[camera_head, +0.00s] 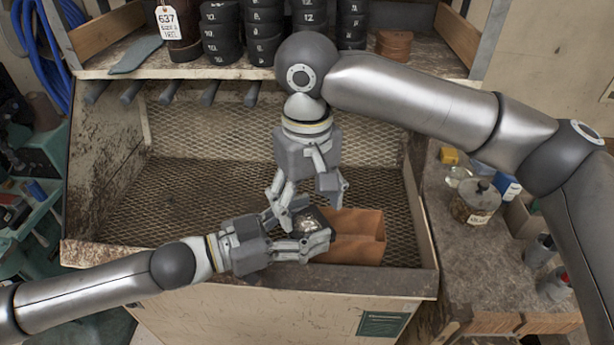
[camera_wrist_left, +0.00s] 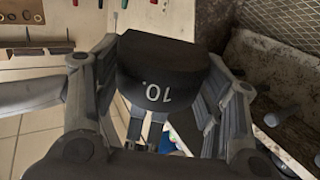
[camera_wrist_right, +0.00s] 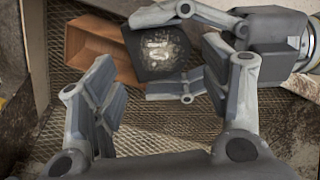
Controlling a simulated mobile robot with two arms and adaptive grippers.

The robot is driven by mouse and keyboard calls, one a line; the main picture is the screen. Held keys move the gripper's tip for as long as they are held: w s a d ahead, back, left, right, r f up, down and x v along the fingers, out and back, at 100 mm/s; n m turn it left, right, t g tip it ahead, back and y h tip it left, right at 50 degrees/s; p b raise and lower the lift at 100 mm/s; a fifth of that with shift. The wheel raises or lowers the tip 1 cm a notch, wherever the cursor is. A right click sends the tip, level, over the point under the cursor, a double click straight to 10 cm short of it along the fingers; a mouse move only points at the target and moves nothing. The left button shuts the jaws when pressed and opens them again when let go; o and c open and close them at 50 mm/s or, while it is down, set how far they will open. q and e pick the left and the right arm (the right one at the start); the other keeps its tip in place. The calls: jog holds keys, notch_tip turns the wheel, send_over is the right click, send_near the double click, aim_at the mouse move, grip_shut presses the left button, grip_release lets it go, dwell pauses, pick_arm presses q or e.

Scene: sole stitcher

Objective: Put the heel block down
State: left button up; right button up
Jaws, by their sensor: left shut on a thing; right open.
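The heel block (camera_wrist_left: 165,75) is dark, with a white "10." on its face. My left gripper (camera_head: 302,230) is shut on it, fingers on both sides, over the front of the mesh tray (camera_head: 190,195). Its pale, speckled face (camera_wrist_right: 158,52) shows in the right wrist view; the head view shows it partly covered by the fingers (camera_head: 309,220). My right gripper (camera_head: 304,198) is open and empty, pointing down just behind and above the block. I cannot tell whether it touches the block.
An open brown box (camera_head: 352,248) stands in the tray right beside the block. Stacks of numbered black blocks (camera_head: 265,30) stand on the shelf behind. A side bench with a jar (camera_head: 475,203) lies at the right. The tray's left part is clear.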

aim_at(307, 225)
jog(key=shift+f, duration=2.55)
jog(key=c, duration=0.6)
pick_arm(q)
jog(key=o, duration=1.2)
pick_arm(e)
jog(key=shift+c, duration=0.8)
pick_arm(q)
jog(key=shift+a, duration=0.15)
